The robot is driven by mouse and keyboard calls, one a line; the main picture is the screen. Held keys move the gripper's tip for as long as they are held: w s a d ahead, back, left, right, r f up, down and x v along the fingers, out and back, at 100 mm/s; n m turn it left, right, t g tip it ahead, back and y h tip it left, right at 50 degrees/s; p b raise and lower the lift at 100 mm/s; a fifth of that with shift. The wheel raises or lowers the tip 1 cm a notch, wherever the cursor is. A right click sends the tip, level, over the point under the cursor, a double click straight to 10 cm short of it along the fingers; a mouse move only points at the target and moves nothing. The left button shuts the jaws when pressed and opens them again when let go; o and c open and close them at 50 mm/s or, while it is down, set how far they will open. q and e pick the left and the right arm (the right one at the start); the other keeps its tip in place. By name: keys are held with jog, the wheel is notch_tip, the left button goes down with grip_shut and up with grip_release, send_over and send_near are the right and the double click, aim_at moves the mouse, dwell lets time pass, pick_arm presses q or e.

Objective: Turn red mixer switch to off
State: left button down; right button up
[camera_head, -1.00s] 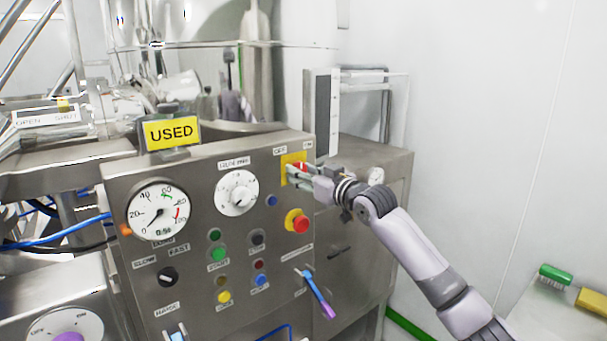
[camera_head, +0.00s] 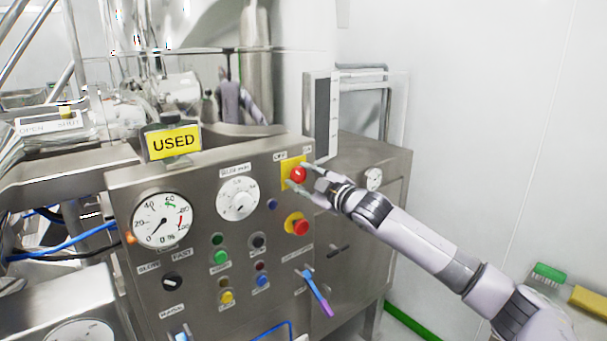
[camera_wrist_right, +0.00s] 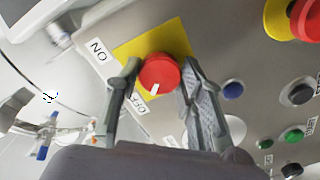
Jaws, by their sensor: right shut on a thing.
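The red mixer switch (camera_head: 298,174) is a round red knob on a yellow plate (camera_head: 288,168) at the upper right of the steel control panel. My right gripper (camera_head: 301,176) has one finger on each side of the knob and is shut on it. In the right wrist view the knob (camera_wrist_right: 159,72) sits between the fingertips (camera_wrist_right: 160,70). A white mark on the knob points toward the lower left, roughly to the OFF label (camera_wrist_right: 138,103). The ON label (camera_wrist_right: 98,50) is further left. My left gripper is not in view.
A red emergency button (camera_head: 299,224) on a yellow ring sits just below the switch. A white dial (camera_head: 238,198), a gauge (camera_head: 162,220), several buttons and a purple-tipped lever (camera_head: 322,302) share the panel.

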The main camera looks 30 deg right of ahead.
jog(key=shift+n, duration=0.5)
jog(key=o, duration=1.1)
jog(key=shift+o, duration=0.2)
jog(key=s, duration=1.2)
jog(key=shift+d, duration=0.45)
